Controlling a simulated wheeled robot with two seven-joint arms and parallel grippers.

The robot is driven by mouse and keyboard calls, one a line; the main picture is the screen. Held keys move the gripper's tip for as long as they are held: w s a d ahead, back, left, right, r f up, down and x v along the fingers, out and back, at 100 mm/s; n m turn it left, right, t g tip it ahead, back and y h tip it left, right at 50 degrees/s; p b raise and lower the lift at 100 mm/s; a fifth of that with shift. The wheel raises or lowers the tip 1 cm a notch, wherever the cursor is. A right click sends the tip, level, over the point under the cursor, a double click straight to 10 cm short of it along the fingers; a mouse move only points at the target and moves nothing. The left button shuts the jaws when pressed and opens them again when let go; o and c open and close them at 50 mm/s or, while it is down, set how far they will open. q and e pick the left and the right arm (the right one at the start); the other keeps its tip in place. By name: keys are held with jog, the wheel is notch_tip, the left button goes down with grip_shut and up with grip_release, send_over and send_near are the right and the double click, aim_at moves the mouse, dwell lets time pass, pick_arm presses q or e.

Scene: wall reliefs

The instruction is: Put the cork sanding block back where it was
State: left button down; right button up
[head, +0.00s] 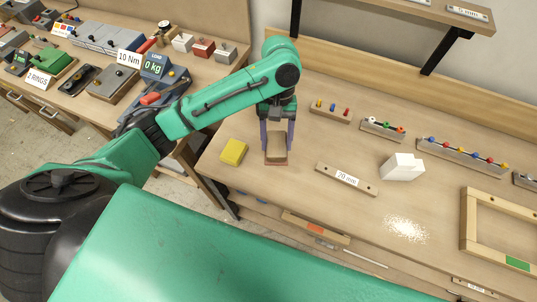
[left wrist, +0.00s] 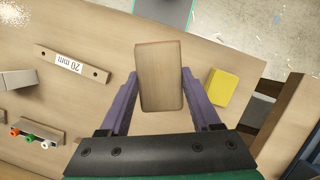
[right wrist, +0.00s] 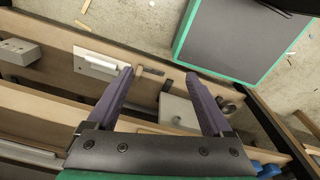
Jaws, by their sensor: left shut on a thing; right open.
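The cork sanding block (left wrist: 160,77) is a brown block with rounded edges, held between the two purple fingers of my left gripper (left wrist: 160,95) in the left wrist view. In the head view the block (head: 276,156) shows between the fingers of my left gripper (head: 277,150), at the left end of the workbench. I cannot tell whether its underside touches the bench. My right gripper (right wrist: 161,74) is open and empty in the right wrist view, above the drawer or shelf area; it does not show in the head view.
A yellow block (head: 233,151) lies just left of the held block. A "20 mm" wooden bar (head: 346,179) lies to the right, then a white block (head: 402,167) and white powder (head: 406,229). Peg strips (head: 330,111) stand behind. A wooden frame (head: 468,220) lies far right.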

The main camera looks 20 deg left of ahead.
pick_arm(q)
jog(key=f, duration=0.8)
jog(key=a+f, duration=0.1)
jog(key=f, duration=0.3)
jog(key=shift+w+f+p, duration=0.1)
jog(key=shift+f+p, duration=0.05)
jog(key=shift+p, duration=0.2)
jog(key=shift+d+f, duration=0.15)
jog(key=shift+f, duration=0.3)
pick_arm(e)
jog(key=shift+w+a+r, duration=0.15)
jog(key=shift+a+r, duration=0.25)
jog(key=shift+a, duration=0.15)
pick_arm(q)
jog(key=shift+c, duration=0.5)
grip_release()
pick_arm(e)
jog(key=shift+d, duration=0.1)
